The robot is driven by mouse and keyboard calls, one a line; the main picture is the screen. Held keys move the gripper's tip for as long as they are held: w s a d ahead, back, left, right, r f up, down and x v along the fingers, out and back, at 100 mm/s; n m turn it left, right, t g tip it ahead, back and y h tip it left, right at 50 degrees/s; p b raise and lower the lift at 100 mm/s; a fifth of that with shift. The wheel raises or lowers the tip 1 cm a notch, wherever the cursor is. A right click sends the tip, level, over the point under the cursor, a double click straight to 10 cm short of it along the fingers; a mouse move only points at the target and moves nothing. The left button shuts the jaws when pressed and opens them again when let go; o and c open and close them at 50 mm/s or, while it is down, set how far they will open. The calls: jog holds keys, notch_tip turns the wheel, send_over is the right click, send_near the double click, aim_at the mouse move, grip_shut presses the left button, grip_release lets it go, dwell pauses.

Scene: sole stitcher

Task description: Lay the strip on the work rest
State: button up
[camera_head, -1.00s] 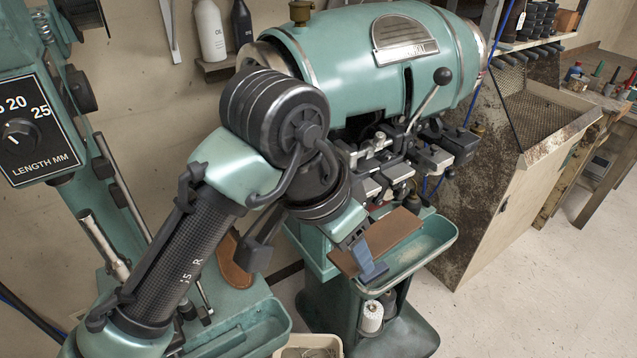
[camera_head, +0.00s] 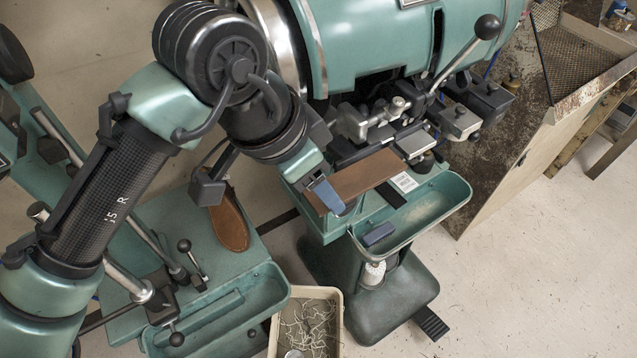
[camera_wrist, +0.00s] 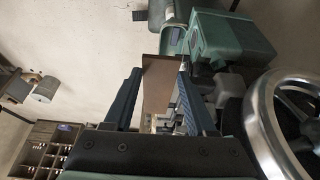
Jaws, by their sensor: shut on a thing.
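The brown, flat strip (camera_head: 368,177) is held level or nearly so in front of the green stitching machine (camera_head: 372,42). My gripper (camera_head: 328,196) has blue fingers and is shut on the strip's left end. In the wrist view the strip (camera_wrist: 158,88) stands out between my two fingers (camera_wrist: 157,98). The strip's right end lies close to the metal clamp parts (camera_head: 375,122) under the machine head. The work rest cannot be told apart surely from these parts. Whether the strip touches anything below is unclear.
A green tray (camera_head: 447,199) projects from the machine below and right of the strip, with a dark blue block (camera_head: 378,234) at its edge. A lever with a black knob (camera_head: 487,27) stands above. A scrap bin (camera_head: 335,345) and a brown sole (camera_head: 229,222) lie lower left.

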aim_at(335, 175)
jog(key=shift+w+d+f+b, duration=0.1)
jog(key=shift+w+f+b, duration=0.15)
jog(key=shift+w, duration=0.4)
jog(key=shift+w+f+b, duration=0.1)
jog(key=shift+w+f, duration=0.25)
jog(key=shift+w, duration=0.25)
jog(key=shift+w+d+f, duration=0.8)
jog(key=shift+w+d, duration=0.2)
jog(key=shift+d, duration=0.1)
jog(key=o, duration=1.2)
jog(key=shift+s, duration=0.1)
jog(key=shift+s+a+f, duration=0.1)
jog(key=shift+a, duration=0.15)
jog(key=shift+s+a, duration=0.45)
jog(key=shift+a, duration=0.25)
jog(key=shift+s+a, duration=0.45)
jog(key=shift+a, duration=0.2)
